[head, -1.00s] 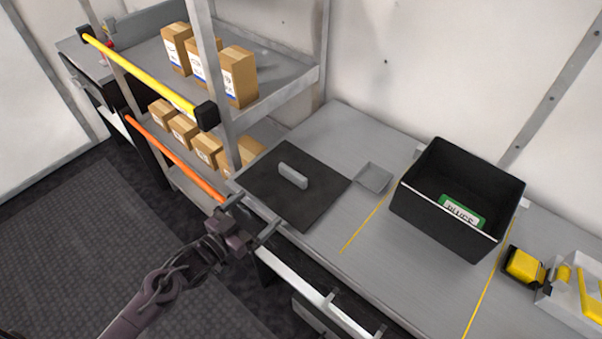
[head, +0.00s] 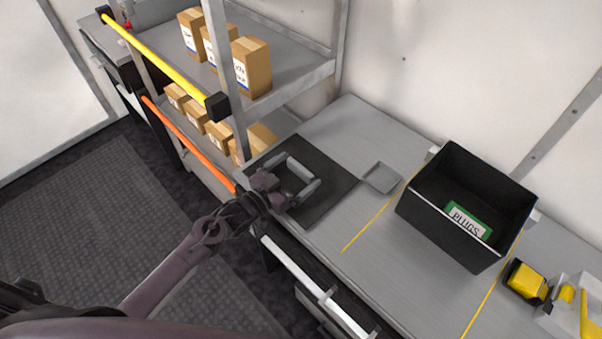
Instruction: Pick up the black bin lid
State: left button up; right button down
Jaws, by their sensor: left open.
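My left gripper (head: 304,170) is open over the lid. I cannot tell whether the fingers touch the handle. The gripper body hides the lid's near left part. My right gripper is not in view.
A black bin (head: 468,205) with a green PLUGS label stands to the right, beyond a small grey tray (head: 381,177). Shelves with cardboard boxes (head: 251,68) and an orange rail (head: 190,146) stand close on the left. A yellow item (head: 526,281) lies at the right.

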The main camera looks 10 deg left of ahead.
aim_at(294, 180)
pick_arm(q)
jog(key=shift+s+a, duration=0.1)
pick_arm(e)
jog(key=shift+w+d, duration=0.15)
pick_arm(q)
jog(key=c, duration=1)
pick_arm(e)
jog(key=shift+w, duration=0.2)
pick_arm(q)
jog(key=shift+o, duration=0.2)
notch_tip(294, 180, up, 20)
jog(key=b, duration=0.2)
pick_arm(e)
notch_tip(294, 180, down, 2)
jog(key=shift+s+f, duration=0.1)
